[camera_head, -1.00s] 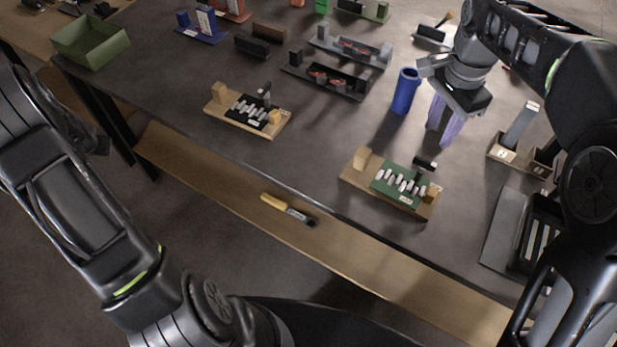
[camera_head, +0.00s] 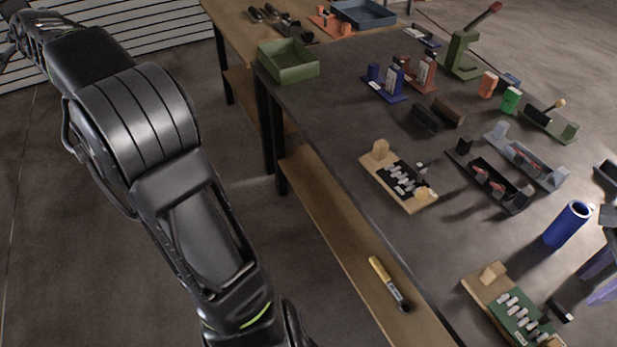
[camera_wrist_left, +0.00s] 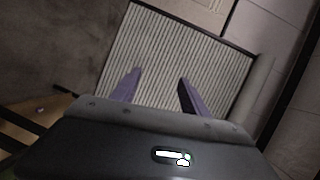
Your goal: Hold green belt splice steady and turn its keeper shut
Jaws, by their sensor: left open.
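The green belt splice (camera_head: 520,317) lies on a wooden board (camera_head: 480,287) at the bottom right of the head view, partly cut off by the frame. Pale bars cross it, and a small black piece (camera_head: 560,311) stands at its right; I cannot tell its keeper's position. My right gripper (camera_head: 602,278) is at the right edge, its purple fingers apart, right of and above the splice, not touching it. My left gripper (camera_wrist_left: 159,78) shows in the left wrist view, open and empty, with a ribbed pale panel (camera_wrist_left: 170,50) behind it.
A similar black splice on a board (camera_head: 385,178) lies further back. A blue cylinder (camera_head: 567,224) stands near my right gripper. Dark and grey fixtures (camera_head: 490,182) stand behind. A yellow-and-black marker (camera_head: 388,282) lies on the lower wooden ledge. A green bin (camera_head: 288,62) stands at the far corner.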

